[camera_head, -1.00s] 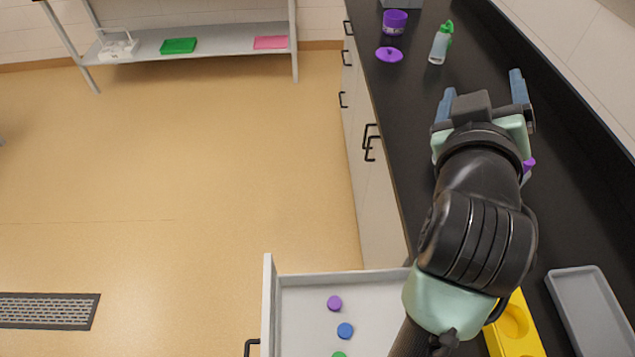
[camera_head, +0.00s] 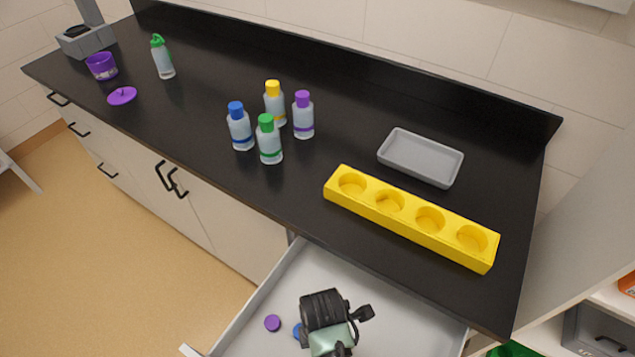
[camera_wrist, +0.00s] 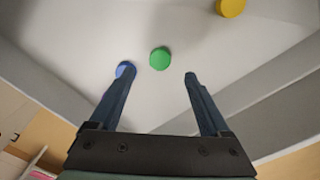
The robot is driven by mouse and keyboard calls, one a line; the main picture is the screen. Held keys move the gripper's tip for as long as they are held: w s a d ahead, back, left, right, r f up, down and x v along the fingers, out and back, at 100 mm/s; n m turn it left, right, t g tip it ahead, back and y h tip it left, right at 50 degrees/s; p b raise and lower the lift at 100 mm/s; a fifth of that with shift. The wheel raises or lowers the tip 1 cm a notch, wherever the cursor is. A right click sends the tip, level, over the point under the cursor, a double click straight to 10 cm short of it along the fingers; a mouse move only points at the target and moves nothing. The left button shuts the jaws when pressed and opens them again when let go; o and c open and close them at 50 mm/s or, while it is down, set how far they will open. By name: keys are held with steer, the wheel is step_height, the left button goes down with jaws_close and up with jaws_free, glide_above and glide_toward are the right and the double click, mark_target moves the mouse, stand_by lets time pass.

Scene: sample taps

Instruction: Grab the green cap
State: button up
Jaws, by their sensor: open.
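The green cap (camera_wrist: 160,58) lies on the floor of the open drawer (camera_head: 270,286). In the wrist view it sits ahead of my open gripper (camera_wrist: 159,74), between the lines of the two fingers and touching neither. A blue cap (camera_wrist: 122,68) lies by the left fingertip, partly covered by it. A yellow cap (camera_wrist: 231,7) lies at the upper right of the wrist view. In the head view my arm hides the green cap and most of my gripper. A purple cap (camera_head: 272,323) and part of the blue cap (camera_head: 298,331) show left of my arm.
The drawer walls surround the caps. On the black counter above stand capped bottles with blue (camera_head: 240,128), green (camera_head: 269,140), yellow (camera_head: 275,104) and purple (camera_head: 303,116) caps. A yellow rack (camera_head: 410,217) and a grey tray (camera_head: 421,157) lie to their right.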

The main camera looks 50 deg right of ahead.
steer(key=shift+a+f, duration=0.1)
steer(key=shift+f, duration=3.4)
jaws_close()
